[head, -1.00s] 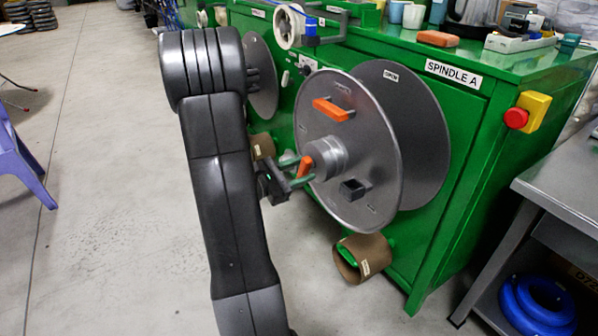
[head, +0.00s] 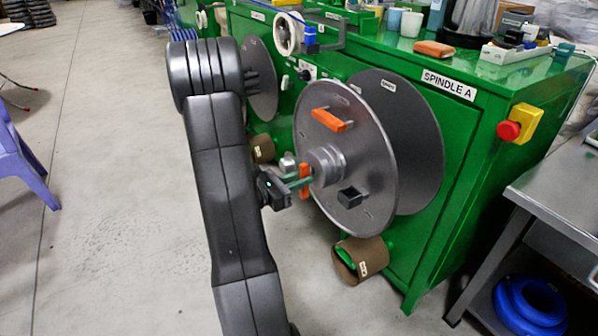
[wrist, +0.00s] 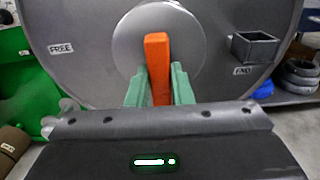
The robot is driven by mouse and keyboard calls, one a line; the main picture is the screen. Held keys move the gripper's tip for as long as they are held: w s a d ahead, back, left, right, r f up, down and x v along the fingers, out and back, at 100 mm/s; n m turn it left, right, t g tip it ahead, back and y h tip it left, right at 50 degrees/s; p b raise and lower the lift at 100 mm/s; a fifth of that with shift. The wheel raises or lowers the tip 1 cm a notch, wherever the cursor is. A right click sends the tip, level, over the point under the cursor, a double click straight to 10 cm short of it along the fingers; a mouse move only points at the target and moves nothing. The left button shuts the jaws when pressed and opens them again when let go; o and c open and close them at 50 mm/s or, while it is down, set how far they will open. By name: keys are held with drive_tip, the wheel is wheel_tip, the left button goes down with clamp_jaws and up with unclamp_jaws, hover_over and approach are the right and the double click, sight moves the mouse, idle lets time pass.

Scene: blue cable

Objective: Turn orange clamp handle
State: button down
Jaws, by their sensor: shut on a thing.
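The orange clamp handle (head: 305,180) sits at the front of the grey hub (head: 327,164) of the near spool on spindle A. In the wrist view the handle (wrist: 158,68) stands nearly upright, leaning slightly, in front of the round hub (wrist: 190,45). My gripper (head: 300,183) has green fingers and is shut on the handle, one finger on each side. In the wrist view the gripper (wrist: 159,88) hides the handle's lower end. A second orange handle (head: 332,120) lies on the upper flange (head: 375,175), apart from my gripper.
The green machine (head: 470,150) stands behind the spool, with a red stop button (head: 508,131) on its right. A brown cardboard tube (head: 362,257) is below the flange. A metal table (head: 560,195) with a blue coil (head: 530,305) beneath stands at right.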

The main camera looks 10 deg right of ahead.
idle(0.3)
drive_tip(key=c, duration=1.3)
unclamp_jaws()
drive_tip(key=shift+a, duration=0.1)
drive_tip(key=p+v, duration=0.2)
drive_tip(key=v, duration=1.1)
drive_tip(key=shift+s+a, duration=0.15)
drive_tip(key=shift+a, duration=0.15)
drive_tip(key=shift+b+x, duration=1.05)
drive_tip(key=shift+x, duration=5.8)
drive_tip(key=shift+a, duration=0.1)
